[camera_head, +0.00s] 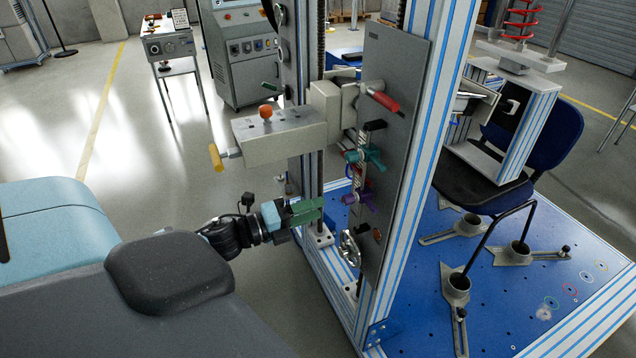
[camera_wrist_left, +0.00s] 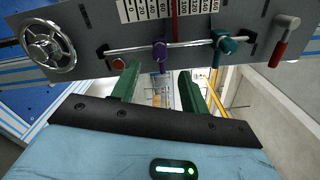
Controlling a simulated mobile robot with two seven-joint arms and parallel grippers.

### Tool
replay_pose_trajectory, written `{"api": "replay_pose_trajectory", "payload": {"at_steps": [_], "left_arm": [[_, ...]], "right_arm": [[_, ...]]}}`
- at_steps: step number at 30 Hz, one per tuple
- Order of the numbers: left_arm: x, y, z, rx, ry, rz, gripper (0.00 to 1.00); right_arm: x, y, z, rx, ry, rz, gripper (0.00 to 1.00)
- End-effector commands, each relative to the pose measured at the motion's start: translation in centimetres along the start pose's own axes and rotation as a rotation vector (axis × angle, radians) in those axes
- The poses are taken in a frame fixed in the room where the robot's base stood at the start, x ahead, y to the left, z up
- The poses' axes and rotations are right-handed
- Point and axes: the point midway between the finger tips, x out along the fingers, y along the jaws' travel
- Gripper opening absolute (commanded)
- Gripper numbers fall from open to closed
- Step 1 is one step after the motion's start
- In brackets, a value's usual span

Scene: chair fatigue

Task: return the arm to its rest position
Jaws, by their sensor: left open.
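My left gripper (camera_head: 306,211) has green fingers and shows in front of the test rig's grey panel (camera_head: 397,150). In the left wrist view the two fingers of this gripper (camera_wrist_left: 160,84) stand apart with nothing between them. Beyond the fingertips, the panel carries a purple clamp (camera_wrist_left: 160,54) and a teal clamp (camera_wrist_left: 226,44) on a metal rod. Whether the fingertips touch the panel is hard to tell, but neither clamp is held. My right gripper is not in view.
A handwheel (camera_wrist_left: 47,43) and a red-handled lever (camera_wrist_left: 281,43) sit on the panel. A grey block with an orange knob (camera_head: 266,112) juts out above my left gripper. The striped rig column (camera_head: 420,150) stands to the right. Open floor (camera_head: 140,190) lies to the left.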

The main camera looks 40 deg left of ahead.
Motion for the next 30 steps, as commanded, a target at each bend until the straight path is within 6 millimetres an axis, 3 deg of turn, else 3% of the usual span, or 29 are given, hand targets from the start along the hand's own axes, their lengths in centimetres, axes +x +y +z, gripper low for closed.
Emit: {"api": "replay_pose_trajectory", "payload": {"at_steps": [16, 20, 23, 26, 30], "left_arm": [[0.0, 0.0, 0.0, -0.001, 0.0, -0.001, 0.45], [-0.7, 0.8, -1.1, -0.083, -0.017, 0.021, 0.45], [-2.3, 2.6, -3.8, -0.286, -0.066, 0.079, 0.45], [-5.1, 5.1, -8.1, -0.591, -0.152, 0.171, 0.45], [-9.9, 7.7, -15.3, -1.035, -0.303, 0.314, 0.45]], "right_arm": [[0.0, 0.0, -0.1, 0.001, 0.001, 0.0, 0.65], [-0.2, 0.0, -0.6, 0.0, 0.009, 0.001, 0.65], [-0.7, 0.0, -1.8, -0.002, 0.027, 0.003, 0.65], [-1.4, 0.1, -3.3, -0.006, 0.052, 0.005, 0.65], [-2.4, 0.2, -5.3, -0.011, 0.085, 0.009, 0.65]]}}
